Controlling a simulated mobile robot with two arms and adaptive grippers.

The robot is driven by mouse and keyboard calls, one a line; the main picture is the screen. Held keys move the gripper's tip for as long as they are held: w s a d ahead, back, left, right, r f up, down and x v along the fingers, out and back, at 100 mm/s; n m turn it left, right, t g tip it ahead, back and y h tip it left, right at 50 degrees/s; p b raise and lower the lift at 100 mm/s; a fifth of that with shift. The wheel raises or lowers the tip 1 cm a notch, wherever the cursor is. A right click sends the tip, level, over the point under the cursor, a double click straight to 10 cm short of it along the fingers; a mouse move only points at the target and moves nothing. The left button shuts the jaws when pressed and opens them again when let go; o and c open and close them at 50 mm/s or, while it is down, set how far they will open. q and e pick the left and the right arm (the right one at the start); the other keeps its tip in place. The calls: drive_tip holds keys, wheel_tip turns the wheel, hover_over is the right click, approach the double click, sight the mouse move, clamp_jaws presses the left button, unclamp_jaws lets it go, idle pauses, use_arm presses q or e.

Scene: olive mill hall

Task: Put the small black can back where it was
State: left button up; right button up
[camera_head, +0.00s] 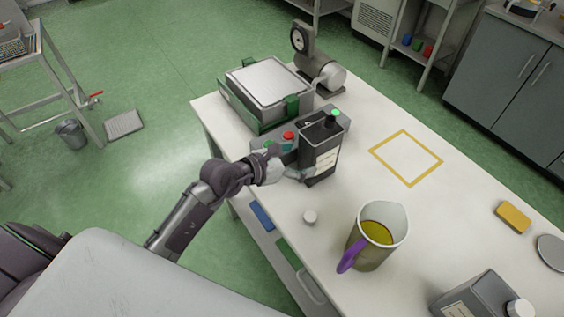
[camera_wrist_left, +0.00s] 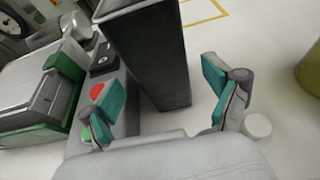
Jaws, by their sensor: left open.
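My left gripper (camera_head: 292,172) is open at the can's near left side. In the left wrist view the black can (camera_wrist_left: 155,62) rises between and beyond the two teal finger pads of my left gripper (camera_wrist_left: 163,80), with gaps visible beside it; its top is cut off. Whether any finger touches it I cannot tell. A second dark can (camera_head: 478,299) with a white cap stands at the bottom right. My right gripper is not in view.
A control box with a red button (camera_head: 288,135) stands close by the can, beside a green-and-metal machine (camera_head: 268,85). A yellow square outline (camera_head: 405,131) marks empty table. A jug (camera_head: 359,246) with yellow liquid, a small white cap (camera_head: 310,217) and a yellow sponge (camera_head: 513,216) are nearby.

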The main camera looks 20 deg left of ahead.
use_arm(q)
drive_tip(key=v, duration=0.6)
drive_tip(key=shift+s+r+b, duration=0.2)
drive_tip(key=shift+s+b, duration=0.1)
drive_tip(key=shift+b, duration=0.15)
